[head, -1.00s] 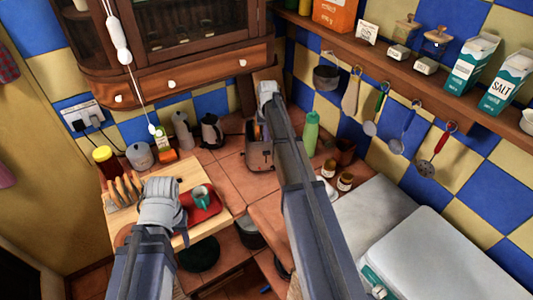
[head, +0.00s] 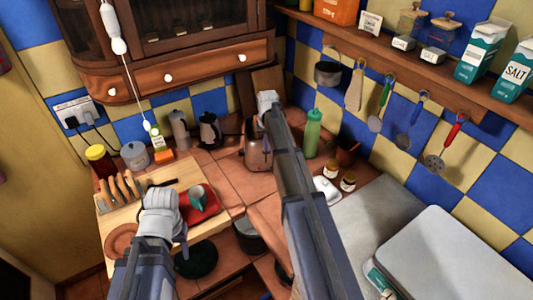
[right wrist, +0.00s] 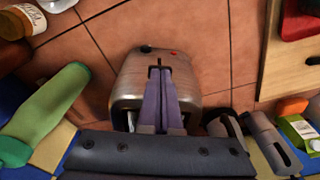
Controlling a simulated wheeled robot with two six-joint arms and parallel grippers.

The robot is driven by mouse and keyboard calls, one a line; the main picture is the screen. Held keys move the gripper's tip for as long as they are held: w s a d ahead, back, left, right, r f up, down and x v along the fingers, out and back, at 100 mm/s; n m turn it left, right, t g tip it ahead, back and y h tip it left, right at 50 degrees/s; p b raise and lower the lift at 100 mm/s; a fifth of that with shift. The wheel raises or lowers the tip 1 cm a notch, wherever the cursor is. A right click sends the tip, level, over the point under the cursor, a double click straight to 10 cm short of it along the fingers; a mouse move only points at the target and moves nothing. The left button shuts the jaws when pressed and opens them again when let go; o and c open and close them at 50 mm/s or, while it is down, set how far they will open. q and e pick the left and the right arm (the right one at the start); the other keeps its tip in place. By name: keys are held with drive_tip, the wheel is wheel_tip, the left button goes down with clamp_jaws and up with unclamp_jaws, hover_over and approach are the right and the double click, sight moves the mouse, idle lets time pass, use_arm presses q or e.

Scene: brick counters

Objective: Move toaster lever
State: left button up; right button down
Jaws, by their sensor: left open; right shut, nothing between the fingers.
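The metal toaster (head: 257,152) stands on the tiled counter below the wooden cabinet. In the right wrist view the toaster (right wrist: 197,80) shows a narrow slot, a dark knob and a small red button on its end. My right gripper (right wrist: 159,72) is shut and empty, its fingers lying in front of the slot end. The lever is not clearly seen; the fingertips may hide it. In the head view my right gripper (head: 268,98) is at the toaster's top. My left gripper (head: 160,200) is open, over the cutting board, away from the toaster.
A cutting board (head: 118,222) with a red tray (head: 205,213) and a cup lies at left. A green bottle (head: 313,132) stands right of the toaster, with small jars (head: 348,181) nearer. A kettle (head: 210,130) stands to its left.

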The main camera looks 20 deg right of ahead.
drive_tip(key=shift+f, duration=0.15)
drive_tip(key=s+f+b, duration=0.2)
drive_tip(key=f+b, duration=0.1)
drive_tip(key=s+a+f+b, duration=0.1)
drive_tip(key=b, duration=0.1)
drive_tip(key=shift+f, duration=0.4)
idle(0.4)
drive_tip(key=shift+w, duration=0.1)
drive_tip(key=shift+r, duration=0.1)
wheel_tip(320, 180, up, 8)
drive_tip(key=p, duration=0.7)
drive_tip(key=shift+s+f+p, duration=0.2)
drive_tip(key=shift+s+p, duration=0.15)
drive_tip(key=shift+s, duration=0.05)
